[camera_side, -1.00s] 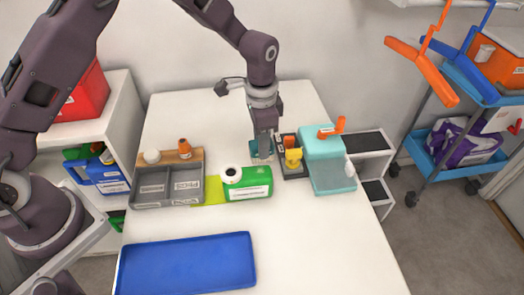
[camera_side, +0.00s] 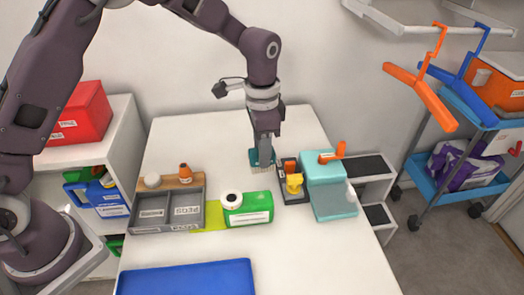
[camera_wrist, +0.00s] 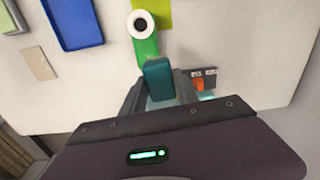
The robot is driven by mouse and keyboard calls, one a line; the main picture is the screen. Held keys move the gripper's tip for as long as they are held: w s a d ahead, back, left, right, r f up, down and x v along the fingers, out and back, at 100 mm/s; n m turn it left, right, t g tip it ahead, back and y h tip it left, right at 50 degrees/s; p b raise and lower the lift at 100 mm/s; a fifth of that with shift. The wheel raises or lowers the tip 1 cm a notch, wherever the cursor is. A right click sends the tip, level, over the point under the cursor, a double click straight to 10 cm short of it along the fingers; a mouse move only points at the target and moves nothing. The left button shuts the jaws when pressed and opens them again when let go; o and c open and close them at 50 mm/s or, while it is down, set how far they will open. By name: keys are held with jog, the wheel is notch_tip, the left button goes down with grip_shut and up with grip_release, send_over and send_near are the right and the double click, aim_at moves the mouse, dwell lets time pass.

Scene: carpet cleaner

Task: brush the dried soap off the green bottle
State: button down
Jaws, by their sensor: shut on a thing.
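The green bottle (camera_side: 258,212) lies on its side at the middle of the table with a white label. A white ring with a dark centre (camera_side: 231,199) shows at its left end. In the wrist view the bottle (camera_wrist: 147,48) appears just beyond my fingers. My gripper (camera_side: 264,158) is shut on a teal brush (camera_wrist: 158,80), held above the table behind the bottle and apart from it. Pale bristles seem to show below the brush's teal body in the side view. I cannot make out dried soap on the bottle.
A lime sheet (camera_side: 207,217) lies left of the bottle. A grey compartment tray (camera_side: 151,228) is further left, and a blue tray (camera_side: 185,280) is in front. A dark tool holder (camera_side: 296,197) and a turquoise unit (camera_side: 334,203) stand close on the right. Table is clear in front of the bottle.

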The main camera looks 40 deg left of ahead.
jog(key=shift+s+a+f, duration=0.1)
jog(key=shift+s+a, duration=0.25)
jog(key=shift+a, duration=0.05)
jog(key=f, duration=0.7)
jog(key=shift+s+d+f, duration=0.1)
jog(key=shift+d+f, duration=0.1)
jog(key=shift+f, duration=0.15)
jog(key=shift+s+d+f, duration=0.15)
jog(key=shift+s+d, duration=1.1)
jog(key=shift+s, duration=0.1)
jog(key=shift+w+a+r, duration=0.5)
jog(key=shift+r, duration=0.85)
jog(key=shift+w+a+r, duration=0.45)
jog(key=shift+r, duration=0.9)
jog(key=shift+w+a+r, duration=0.5)
jog(key=shift+r, duration=0.85)
